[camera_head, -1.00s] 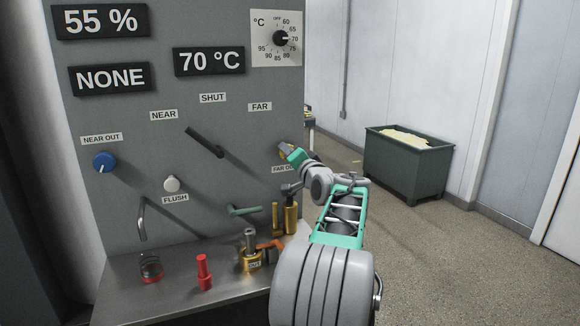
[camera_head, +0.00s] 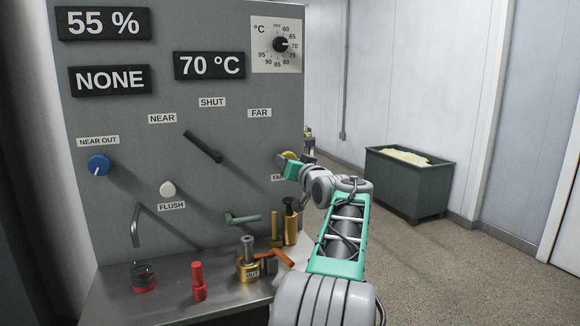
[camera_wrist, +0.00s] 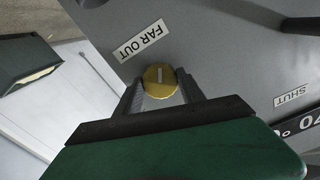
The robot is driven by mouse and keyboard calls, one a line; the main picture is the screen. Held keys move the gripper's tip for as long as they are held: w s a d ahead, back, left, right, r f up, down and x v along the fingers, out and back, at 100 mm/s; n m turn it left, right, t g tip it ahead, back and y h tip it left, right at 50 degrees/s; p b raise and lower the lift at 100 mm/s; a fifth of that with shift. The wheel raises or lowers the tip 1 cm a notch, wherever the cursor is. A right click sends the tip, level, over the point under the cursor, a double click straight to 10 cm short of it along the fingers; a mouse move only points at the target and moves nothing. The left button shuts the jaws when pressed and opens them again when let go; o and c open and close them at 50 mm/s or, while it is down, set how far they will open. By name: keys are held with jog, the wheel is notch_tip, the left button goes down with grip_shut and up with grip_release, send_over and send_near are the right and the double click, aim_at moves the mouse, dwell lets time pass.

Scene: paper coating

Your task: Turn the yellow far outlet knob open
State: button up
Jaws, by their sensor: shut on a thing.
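The yellow far outlet knob (camera_wrist: 160,78) is on the grey panel in the wrist view, beside its FAR OUT label (camera_wrist: 143,41). A pale pointer line shows on its face. My gripper (camera_wrist: 162,92) has one finger on each side of the knob and is shut on it. In the head view, the top of the yellow knob (camera_head: 289,155) shows above my gripper (camera_head: 287,169). My gripper hides the rest of the knob and part of its label (camera_head: 277,178).
The panel (camera_head: 240,130) also carries a blue NEAR OUT knob (camera_head: 98,165), a black lever (camera_head: 203,147) and a white FLUSH button (camera_head: 168,189). Metal fittings and a red-topped piece (camera_head: 198,280) stand on the steel shelf (camera_head: 170,300). A grey bin (camera_head: 405,185) stands at right.

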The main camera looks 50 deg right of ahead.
dwell(0.3)
jog(key=o, duration=1.4)
jog(key=shift+c, duration=0.2)
jog(key=v, duration=0.7)
jog(key=shift+s+a, duration=0.2)
jog(key=shift+s, duration=0.15)
